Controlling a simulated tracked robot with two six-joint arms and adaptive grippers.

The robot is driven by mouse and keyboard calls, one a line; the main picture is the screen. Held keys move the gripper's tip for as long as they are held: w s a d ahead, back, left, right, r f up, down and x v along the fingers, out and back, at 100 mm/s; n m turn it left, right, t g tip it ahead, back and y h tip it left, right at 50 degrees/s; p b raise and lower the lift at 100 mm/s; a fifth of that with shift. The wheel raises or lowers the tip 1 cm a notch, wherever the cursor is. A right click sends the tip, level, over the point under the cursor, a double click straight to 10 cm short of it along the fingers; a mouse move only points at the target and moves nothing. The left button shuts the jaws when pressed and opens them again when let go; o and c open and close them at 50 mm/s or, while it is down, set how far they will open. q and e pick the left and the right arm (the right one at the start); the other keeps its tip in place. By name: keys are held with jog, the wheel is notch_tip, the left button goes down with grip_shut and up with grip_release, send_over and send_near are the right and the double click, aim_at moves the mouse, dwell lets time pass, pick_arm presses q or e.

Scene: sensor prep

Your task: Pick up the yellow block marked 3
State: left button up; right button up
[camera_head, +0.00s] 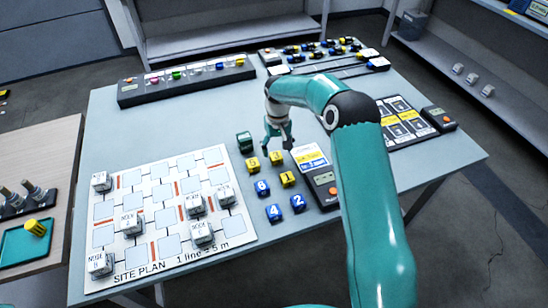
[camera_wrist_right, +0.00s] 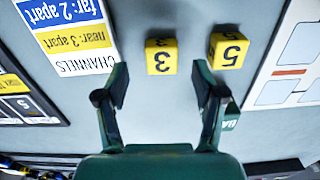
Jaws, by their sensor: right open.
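The yellow block marked 3 (camera_head: 276,158) stands on the grey-blue table, just beyond the yellow block marked 1 (camera_head: 287,179) and right of the yellow block marked 5 (camera_head: 253,165). My right gripper (camera_head: 278,140) is open and empty, close to block 3 on its far side. In the right wrist view, block 3 (camera_wrist_right: 161,56) appears upside down, ahead of the gap between the open fingers (camera_wrist_right: 160,84). Block 5 (camera_wrist_right: 228,51) is close by, ahead of the right-hand finger. My left gripper is not in view.
Blue blocks marked 6 (camera_head: 262,187), 4 (camera_head: 274,212) and 2 (camera_head: 298,202) stand nearer. A dark green item (camera_head: 244,141) is left of the gripper. A channels card (camera_head: 310,158) lies to the right, the site plan board (camera_head: 119,245) to the left.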

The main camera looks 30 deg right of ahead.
aim_at(276, 156)
jog(key=shift+a+f+p, duration=0.1)
jog(key=shift+f+p, duration=0.3)
jog(key=shift+f, duration=1.5)
jog(key=shift+w, duration=0.1)
jog(key=c, duration=1.1)
jog(key=shift+r, duration=0.1)
